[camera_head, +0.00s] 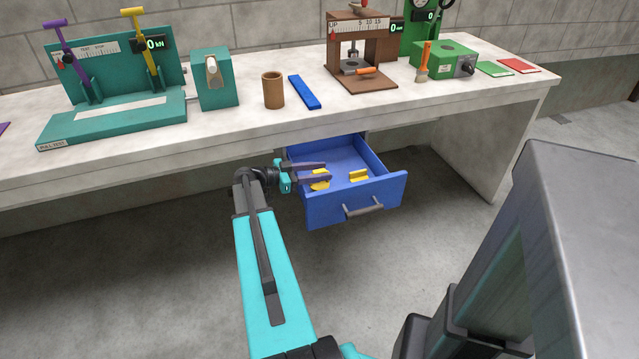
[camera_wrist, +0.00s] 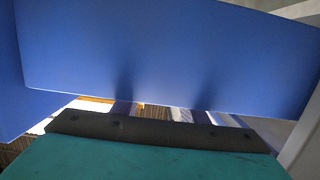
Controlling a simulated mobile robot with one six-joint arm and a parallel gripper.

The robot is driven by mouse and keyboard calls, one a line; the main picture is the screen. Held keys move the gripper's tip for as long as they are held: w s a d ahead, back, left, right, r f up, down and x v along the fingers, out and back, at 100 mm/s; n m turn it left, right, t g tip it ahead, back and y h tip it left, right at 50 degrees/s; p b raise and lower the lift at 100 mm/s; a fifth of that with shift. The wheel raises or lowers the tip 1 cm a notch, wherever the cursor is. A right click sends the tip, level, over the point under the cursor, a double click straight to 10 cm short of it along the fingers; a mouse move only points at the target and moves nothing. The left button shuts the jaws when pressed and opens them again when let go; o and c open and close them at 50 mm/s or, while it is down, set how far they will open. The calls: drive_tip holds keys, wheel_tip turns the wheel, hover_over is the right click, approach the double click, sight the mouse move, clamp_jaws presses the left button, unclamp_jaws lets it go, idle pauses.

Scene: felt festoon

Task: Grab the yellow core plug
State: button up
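A blue drawer (camera_head: 326,211) stands pulled out under the bench. Inside it lie two yellow pieces. One yellow piece (camera_head: 320,185) is at the left, partly hidden by my gripper. The other yellow piece (camera_head: 358,176) lies apart, near the drawer's middle. I cannot tell which is the core plug. My gripper (camera_head: 328,172) reaches over the drawer's left wall, with its two dark fingers apart around or just above the left piece. I cannot tell whether they touch it.
The pale bench (camera_head: 220,130) runs above the drawer. On it stand a teal pull tester (camera_head: 110,118), a teal block (camera_head: 215,85), a brown cup (camera_head: 273,92), a blue bar (camera_head: 304,92) and a brown press (camera_head: 365,50). The floor in front is clear.

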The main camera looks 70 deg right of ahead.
drive_tip(key=shift+c, duration=0.4)
clamp_jaws()
drive_tip(key=shift+r, duration=0.15)
drive_tip(key=shift+r, duration=4.9)
